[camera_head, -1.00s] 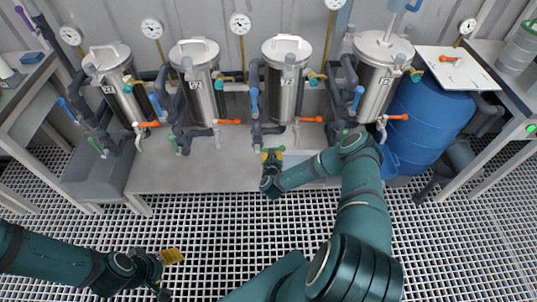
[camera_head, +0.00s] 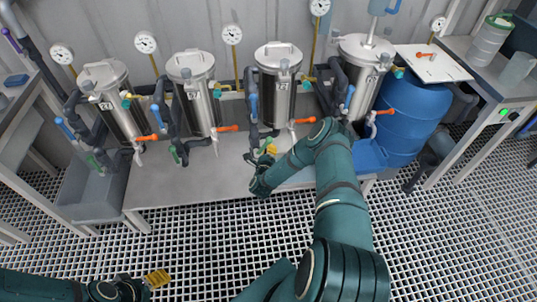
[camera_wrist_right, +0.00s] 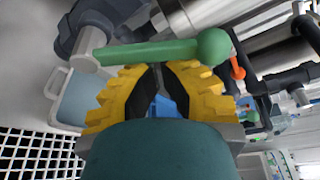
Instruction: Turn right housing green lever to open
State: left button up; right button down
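A green lever (camera_wrist_right: 150,53) with a round ball end lies across the right wrist view, just past the fingertips of my right gripper (camera_wrist_right: 160,72). Its far end joins a grey pipe fitting (camera_wrist_right: 90,40). The yellow fingers come together at their tips, and the lever runs across just above them; I cannot tell if they touch it. In the head view my right gripper (camera_head: 265,158) is low in front of the third steel housing (camera_head: 278,90), and the arm and gripper mostly hide this lever. My left gripper (camera_head: 152,282) is at the bottom left, with only one yellow finger clear.
A fourth steel housing (camera_head: 362,80) stands farther right, beside a blue barrel (camera_head: 410,115). Orange levers (camera_head: 302,121) and blue levers (camera_head: 253,104) stick out near the gripper. The metal bench (camera_head: 165,190) is clear at its front left.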

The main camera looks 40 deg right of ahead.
aim_at(263, 147)
jog(key=shift+w+a+r+n, duration=0.5)
jog(key=shift+w+a+r, duration=0.2)
jog(key=shift+a+r, duration=0.3)
pick_arm(q)
jog(key=shift+d, duration=0.1)
pick_arm(e)
jog(key=shift+w+a+r, duration=0.15)
jog(key=shift+w, duration=0.05)
pick_arm(q)
jog(key=shift+f, duration=0.15)
